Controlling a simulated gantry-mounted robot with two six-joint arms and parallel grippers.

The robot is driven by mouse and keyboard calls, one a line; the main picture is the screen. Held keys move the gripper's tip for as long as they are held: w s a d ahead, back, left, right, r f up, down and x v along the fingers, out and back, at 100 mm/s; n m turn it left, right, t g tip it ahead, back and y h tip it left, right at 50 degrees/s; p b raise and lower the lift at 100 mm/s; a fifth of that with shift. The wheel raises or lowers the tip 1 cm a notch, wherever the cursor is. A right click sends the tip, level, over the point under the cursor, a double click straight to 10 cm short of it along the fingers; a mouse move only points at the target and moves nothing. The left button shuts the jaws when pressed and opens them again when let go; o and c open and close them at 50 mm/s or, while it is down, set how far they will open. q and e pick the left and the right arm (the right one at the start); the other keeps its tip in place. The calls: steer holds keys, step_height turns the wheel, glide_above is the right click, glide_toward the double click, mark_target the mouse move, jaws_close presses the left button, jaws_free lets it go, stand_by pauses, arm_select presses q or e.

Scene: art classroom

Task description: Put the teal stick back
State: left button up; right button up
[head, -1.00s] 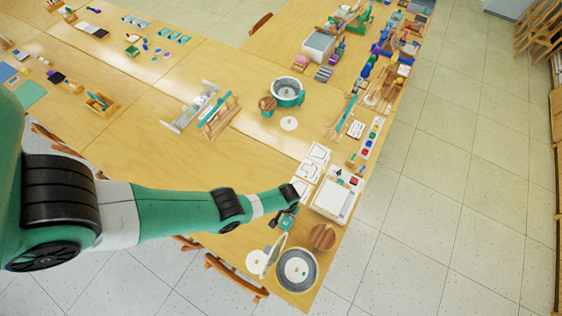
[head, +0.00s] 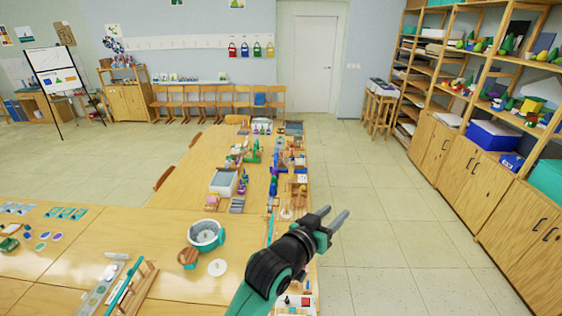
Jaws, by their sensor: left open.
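A teal stick (head: 118,297) lies along a wooden rack (head: 142,288) on the near table at the lower left. A second thin teal strip (head: 269,229) shows near the table's right side, left of my arm; it is too small to tell what it is. My left gripper (head: 335,220) is open and empty. It points up and right, over the floor side of the table's right edge as seen here. My left forearm hides part of the table's right end. My right gripper is not in view.
A teal-and-white pot (head: 206,235) and a white disc (head: 217,267) stand left of my arm. Many small items crowd the table (head: 185,187) farther back. Wooden shelves (head: 470,100) line the right wall. The floor (head: 370,220) between is clear.

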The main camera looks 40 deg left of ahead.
arm_select(q)
steer(key=s+d+r+m+t, duration=0.1)
steer(key=s+r+t, duration=0.2)
steer(key=r, duration=0.7)
steer(key=s+d+r+m+t, duration=0.1)
steer(key=s+r+t, duration=0.25)
steer(key=r, duration=0.65)
steer(key=s+d+r+m+t+h, duration=0.1)
steer(key=s+r+t, duration=0.4)
steer(key=s+r, duration=1)
steer(key=shift+s+d+m+h, duration=0.4)
steer(key=shift+s+d+h, duration=0.1)
steer(key=shift+s+h, duration=0.15)
steer(key=shift+r, duration=0.1)
